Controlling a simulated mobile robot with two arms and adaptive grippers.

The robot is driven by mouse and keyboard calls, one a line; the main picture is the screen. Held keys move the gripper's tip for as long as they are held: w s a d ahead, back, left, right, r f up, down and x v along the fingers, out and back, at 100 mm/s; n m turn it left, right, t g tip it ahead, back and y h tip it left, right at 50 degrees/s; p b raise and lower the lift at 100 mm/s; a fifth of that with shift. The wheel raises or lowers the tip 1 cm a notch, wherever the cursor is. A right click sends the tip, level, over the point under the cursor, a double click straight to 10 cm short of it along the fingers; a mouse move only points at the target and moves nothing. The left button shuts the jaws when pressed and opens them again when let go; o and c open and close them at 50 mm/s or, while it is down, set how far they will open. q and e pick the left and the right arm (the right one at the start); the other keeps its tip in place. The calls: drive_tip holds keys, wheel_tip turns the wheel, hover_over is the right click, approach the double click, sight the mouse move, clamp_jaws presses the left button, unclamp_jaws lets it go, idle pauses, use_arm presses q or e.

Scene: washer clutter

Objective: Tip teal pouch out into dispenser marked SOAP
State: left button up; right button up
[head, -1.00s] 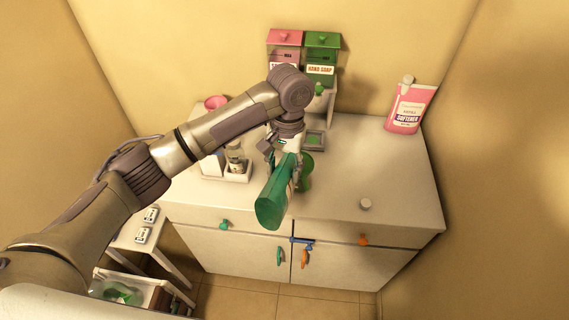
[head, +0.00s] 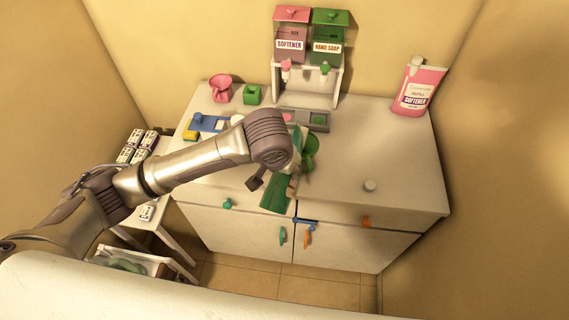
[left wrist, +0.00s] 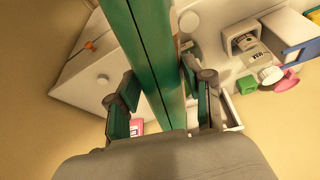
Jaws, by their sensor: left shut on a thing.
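My left gripper (left wrist: 157,88) is shut on the teal pouch (left wrist: 155,50), which runs between its fingers in the left wrist view. In the head view the pouch (head: 275,194) is above the front part of the counter, partly hidden by my left gripper (head: 294,172). The green dispenser (head: 329,45), labelled HAND SOAP, stands at the back with its lid on top. It is beside a pink dispenser (head: 291,43) labelled SOFTENER. The pouch is well in front of both. My right gripper is not in view.
A pink funnel-like cup (head: 220,90) and small green box (head: 251,95) stand back left. A pink softener refill (head: 418,92) stands back right.

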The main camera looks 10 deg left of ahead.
use_arm(q)
drive_tip(key=t+b, duration=0.2)
drive_tip(key=s+f+t+h+b, duration=0.1)
drive_tip(key=t+b, duration=0.1)
drive_tip(key=b, duration=0.1)
drive_tip(key=shift+a+f+t, duration=0.1)
drive_tip(key=shift+a+t, duration=0.05)
drive_tip(key=shift+t, duration=0.15)
drive_tip(key=t+b, duration=0.1)
drive_tip(key=b, duration=0.2)
drive_tip(key=t+b, duration=0.1)
drive_tip(key=b, duration=0.2)
drive_tip(key=f+t+h+b, duration=0.1)
drive_tip(key=b, duration=0.2)
drive_tip(key=shift+s+f+t, duration=0.1)
drive_tip(key=shift+s+t, duration=0.15)
drive_tip(key=shift+t, duration=0.15)
drive_tip(key=shift+r+t+b, duration=0.35)
drive_tip(key=shift+t+b, duration=0.25)
drive_tip(key=shift+b, duration=0.35)
drive_tip(key=r+t+b, duration=0.2)
drive_tip(key=b, duration=0.1)
drive_tip(key=shift+w+r+h, duration=0.15)
drive_tip(key=shift+w+h, duration=0.1)
drive_tip(key=shift+h, duration=0.15)
drive_tip(key=shift+r+t+b, duration=0.4)
drive_tip(key=shift+b, duration=0.25)
drive_tip(key=shift+r, duration=0.25)
